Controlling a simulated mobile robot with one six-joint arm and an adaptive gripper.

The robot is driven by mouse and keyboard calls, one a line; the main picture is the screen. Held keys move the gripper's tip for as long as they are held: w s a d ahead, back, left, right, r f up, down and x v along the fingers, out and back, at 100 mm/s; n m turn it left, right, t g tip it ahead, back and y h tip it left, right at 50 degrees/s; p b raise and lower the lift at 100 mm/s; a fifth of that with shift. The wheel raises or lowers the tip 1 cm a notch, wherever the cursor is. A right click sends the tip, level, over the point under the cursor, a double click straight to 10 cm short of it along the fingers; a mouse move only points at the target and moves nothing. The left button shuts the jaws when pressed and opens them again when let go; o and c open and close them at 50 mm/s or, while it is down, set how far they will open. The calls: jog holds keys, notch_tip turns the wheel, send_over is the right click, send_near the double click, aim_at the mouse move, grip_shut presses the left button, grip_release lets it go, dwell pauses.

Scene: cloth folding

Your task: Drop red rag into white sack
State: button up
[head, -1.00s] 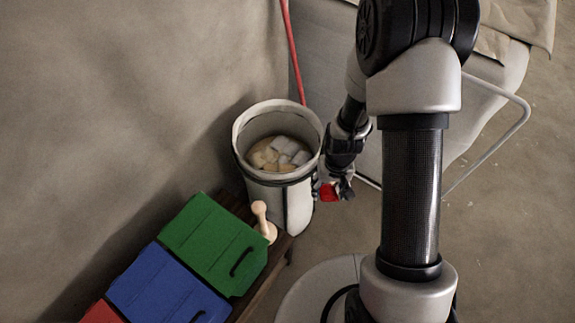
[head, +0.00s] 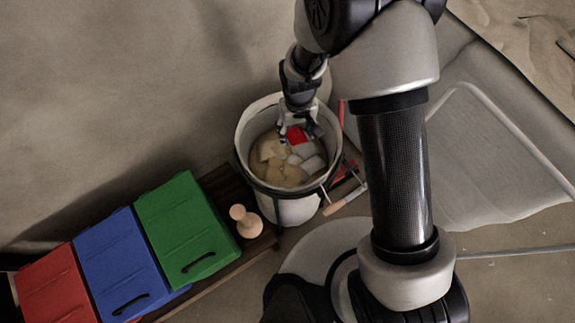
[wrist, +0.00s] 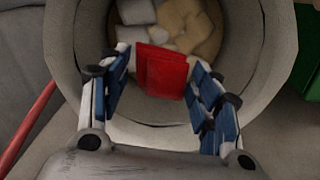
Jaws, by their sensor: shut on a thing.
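The red rag (head: 296,135) is a small folded red cloth. It also shows in the wrist view (wrist: 162,72) between the blue-padded fingers. My gripper (head: 298,130) is shut on it and points down over the mouth of the white sack. In the wrist view my gripper (wrist: 160,90) holds the rag within the outline of the sack's opening. The white sack (head: 290,208) stands open and round, with white and tan folded cloths (head: 285,160) inside. I cannot tell how far the rag is above those cloths.
A wooden bench left of the sack holds a green box (head: 187,228), a blue box (head: 125,262), a red box (head: 58,290) and a wooden peg (head: 245,222). A wood-handled tool (head: 345,200) lies right of the sack. A bed-like frame with grey fabric (head: 480,150) fills the right.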

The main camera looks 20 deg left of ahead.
jog(key=shift+s+a+f, duration=0.1)
jog(key=shift+s+a, duration=0.05)
jog(key=shift+a, duration=0.2)
notch_tip(320, 180, down, 6)
jog(key=b, duration=0.4)
jog(key=o, duration=0.8)
jog(key=shift+r, duration=0.2)
notch_tip(320, 180, up, 12)
jog(key=shift+d+f, duration=0.1)
